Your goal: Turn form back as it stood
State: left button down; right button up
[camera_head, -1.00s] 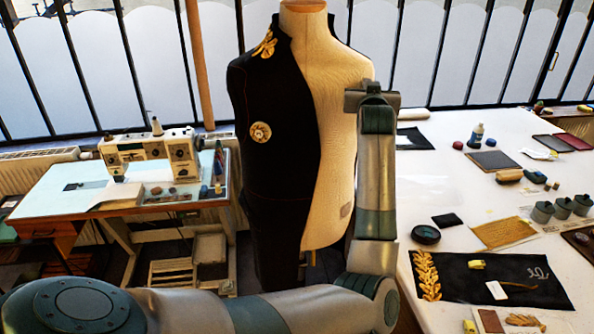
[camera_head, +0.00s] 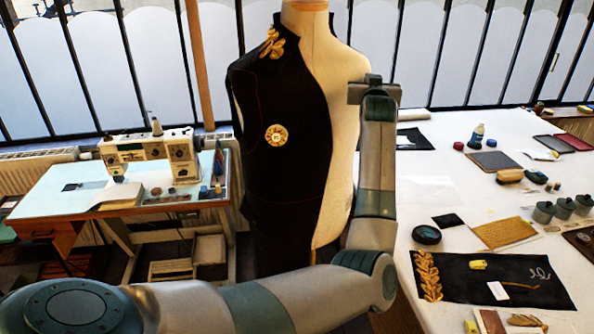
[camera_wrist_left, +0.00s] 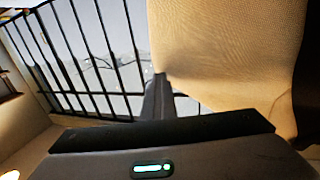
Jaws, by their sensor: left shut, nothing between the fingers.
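My left arm reaches across in front, and my left gripper (camera_head: 373,82) is at the form's right side near shoulder height. In the left wrist view the shut, empty fingers (camera_wrist_left: 158,95) point along the cream surface of the form (camera_wrist_left: 230,55). I cannot tell whether they touch it. My right gripper is out of view.
A sewing machine (camera_head: 150,157) stands on a small table at the left. The white table (camera_head: 440,160) at the right carries a black embroidered panel (camera_head: 490,280), a gold mesh piece (camera_head: 502,233), grey pots and small tools. Barred windows stand behind.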

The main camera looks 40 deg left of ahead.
pick_arm(q)
jog(key=shift+a+f, duration=0.1)
jog(key=shift+a, duration=0.05)
jog(key=shift+b+x, duration=0.65)
jog(key=shift+x, duration=1.75)
jog(key=shift+p+v, duration=0.5)
jog(key=shift+v, duration=1.1)
jog(key=shift+w, duration=0.1)
jog(key=p+v, duration=0.2)
jog(key=v, duration=0.9)
